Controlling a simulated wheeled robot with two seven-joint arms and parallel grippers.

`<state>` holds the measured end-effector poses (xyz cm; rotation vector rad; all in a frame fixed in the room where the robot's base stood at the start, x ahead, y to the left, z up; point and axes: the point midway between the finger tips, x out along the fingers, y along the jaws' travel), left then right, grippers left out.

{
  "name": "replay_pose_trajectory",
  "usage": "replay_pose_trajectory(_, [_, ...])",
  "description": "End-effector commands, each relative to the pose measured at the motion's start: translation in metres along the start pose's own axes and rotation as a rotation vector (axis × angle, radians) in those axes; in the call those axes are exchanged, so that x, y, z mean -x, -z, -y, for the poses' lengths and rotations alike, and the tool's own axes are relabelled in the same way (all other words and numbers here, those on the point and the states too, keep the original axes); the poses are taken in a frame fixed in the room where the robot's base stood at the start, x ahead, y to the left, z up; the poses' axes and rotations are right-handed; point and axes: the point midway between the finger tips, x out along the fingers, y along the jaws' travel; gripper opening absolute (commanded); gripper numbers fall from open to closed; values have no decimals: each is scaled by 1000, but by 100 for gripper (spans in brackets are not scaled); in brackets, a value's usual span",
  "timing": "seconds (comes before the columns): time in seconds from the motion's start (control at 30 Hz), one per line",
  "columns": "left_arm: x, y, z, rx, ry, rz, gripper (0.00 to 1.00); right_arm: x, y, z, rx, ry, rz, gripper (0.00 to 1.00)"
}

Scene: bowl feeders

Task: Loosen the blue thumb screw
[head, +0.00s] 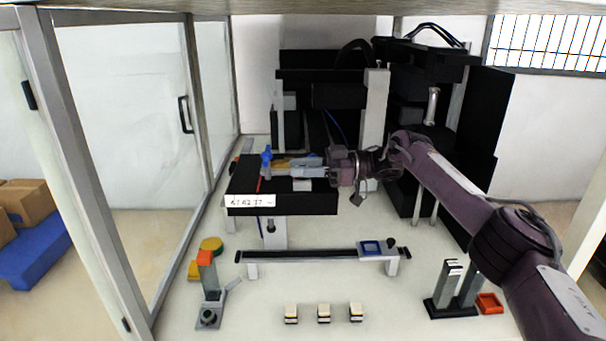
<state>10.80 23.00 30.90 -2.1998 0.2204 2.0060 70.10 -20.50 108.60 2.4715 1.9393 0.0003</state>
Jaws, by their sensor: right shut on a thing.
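The blue thumb screw (266,158) stands upright near the left end of the black block (245,178) with the white label strip on its front. My right gripper (278,163) reaches in from the right, lying roughly level over the block. Its fingertips meet the blue thumb screw and are shut on it. The fingers hide part of the screw's right side. My left gripper is not in view.
Black machinery with a pale post (374,120) stands behind the block. A rail with a blue-framed slider (378,248) lies in front. Glass panels close the left side.

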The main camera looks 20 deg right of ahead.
Motion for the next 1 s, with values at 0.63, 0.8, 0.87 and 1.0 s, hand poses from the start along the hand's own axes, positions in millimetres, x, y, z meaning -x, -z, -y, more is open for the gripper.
replay_pose_trajectory(0.63, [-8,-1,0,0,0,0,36,-1,1,0,2,54,-2,6])
replay_pose_trajectory(0.8, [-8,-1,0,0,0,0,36,-1,0,0,1,54,-2,30])
replay_pose_trajectory(0.87, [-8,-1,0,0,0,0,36,-1,0,0,1,54,-2,38])
replay_pose_trajectory(1.0, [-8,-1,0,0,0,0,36,-1,0,0,1,54,-1,49])
